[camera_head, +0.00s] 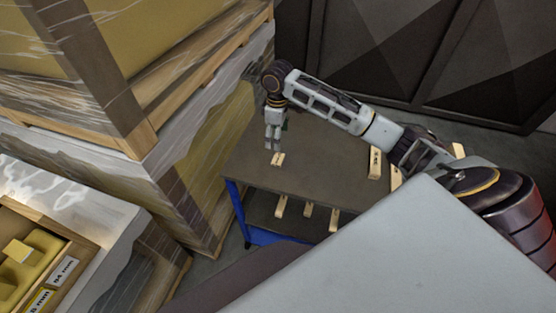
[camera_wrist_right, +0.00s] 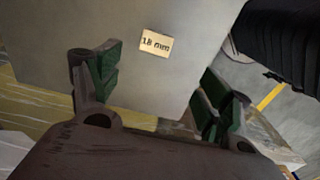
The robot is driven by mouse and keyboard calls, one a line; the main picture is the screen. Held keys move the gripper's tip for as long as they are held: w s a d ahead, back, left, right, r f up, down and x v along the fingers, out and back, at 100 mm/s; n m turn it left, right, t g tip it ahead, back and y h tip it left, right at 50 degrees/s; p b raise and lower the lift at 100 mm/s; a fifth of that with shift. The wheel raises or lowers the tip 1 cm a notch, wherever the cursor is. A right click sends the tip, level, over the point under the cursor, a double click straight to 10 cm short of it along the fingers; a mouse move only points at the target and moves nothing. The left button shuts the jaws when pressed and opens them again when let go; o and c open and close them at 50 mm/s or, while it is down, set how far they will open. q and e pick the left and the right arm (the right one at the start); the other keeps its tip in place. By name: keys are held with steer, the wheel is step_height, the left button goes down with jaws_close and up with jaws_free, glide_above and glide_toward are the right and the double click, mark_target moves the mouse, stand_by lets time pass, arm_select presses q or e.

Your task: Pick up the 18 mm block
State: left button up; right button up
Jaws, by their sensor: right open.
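The 18 mm block (camera_head: 278,159) is a small pale wooden block lying on the grey top of a table (camera_head: 310,172), near its left edge. In the right wrist view the block (camera_wrist_right: 156,42) shows its "18 mm" label, lying beyond the fingertips and between them from side to side. My right gripper (camera_head: 273,143) hangs pointing down just above the block in the head view. Its green-padded fingers (camera_wrist_right: 160,85) are spread apart with nothing between them. My left gripper is not in view.
Other wooden blocks lie at the table's right side (camera_head: 375,163) and on the lower shelf (camera_head: 308,209). Wrapped pallets (camera_head: 165,150) stand close to the table's left. A crate with labelled compartments (camera_head: 62,272) is at the lower left. Dark panels (camera_head: 400,50) stand behind.

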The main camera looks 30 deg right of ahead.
steer(key=shift+w+d+r, duration=0.3)
steer(key=shift+d+r, duration=0.35)
steer(key=shift+d, duration=0.1)
glide_above(279, 158)
steer(key=shift+d+f+p, duration=0.2)
steer(key=shift+f+p, duration=0.1)
steer(key=shift+f, duration=4)
steer(key=shift+f, duration=0.15)
steer(key=f, duration=0.2)
steer(key=f+p, duration=0.1)
steer(key=shift+s+a+f, duration=0.1)
steer(key=shift+a+f, duration=0.05)
steer(key=shift+a, duration=0.1)
steer(key=shift+f, duration=0.8)
